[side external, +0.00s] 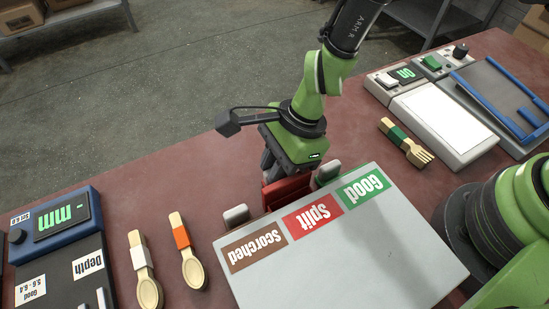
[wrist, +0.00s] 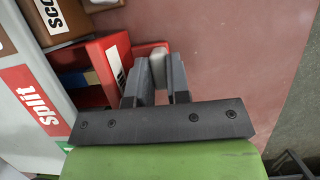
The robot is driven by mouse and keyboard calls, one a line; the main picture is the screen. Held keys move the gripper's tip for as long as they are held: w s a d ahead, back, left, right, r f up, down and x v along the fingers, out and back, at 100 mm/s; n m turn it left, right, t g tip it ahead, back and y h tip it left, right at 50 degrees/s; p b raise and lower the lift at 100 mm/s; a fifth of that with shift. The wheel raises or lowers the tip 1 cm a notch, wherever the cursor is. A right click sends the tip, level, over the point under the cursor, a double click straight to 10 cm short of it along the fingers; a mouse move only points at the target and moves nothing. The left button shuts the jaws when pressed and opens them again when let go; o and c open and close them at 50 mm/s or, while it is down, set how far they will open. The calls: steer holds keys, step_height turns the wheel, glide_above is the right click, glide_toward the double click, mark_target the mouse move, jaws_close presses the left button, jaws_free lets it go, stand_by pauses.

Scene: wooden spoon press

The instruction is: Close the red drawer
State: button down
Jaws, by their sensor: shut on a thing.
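The red drawer (side external: 287,190) stands partly pulled out of the grey cabinet (side external: 370,255), under the red "Split" label. In the wrist view its red front (wrist: 112,60) and part of its inside show, with something blue and something tan (wrist: 80,78) in it. My gripper (wrist: 160,72) is at the drawer's front, its two dark fingers shut on the pale grey handle (wrist: 152,49). In the side view my gripper (side external: 268,165) comes down from above on the drawer's outer side, and my arm and the cabinet top hide much of the drawer.
Grey handles of the "Scorched" drawer (side external: 236,215) and "Good" drawer (side external: 327,172) flank the red one. Two wooden spoons (side external: 190,255) and a depth gauge (side external: 62,235) lie left. A fork (side external: 405,142) and a white-topped device (side external: 442,115) stand right.

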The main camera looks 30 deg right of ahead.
steer(key=c, duration=1.4)
jaws_free()
steer(key=shift+o, duration=0.2)
steer(key=shift+r, duration=0.1)
steer(key=v, duration=1)
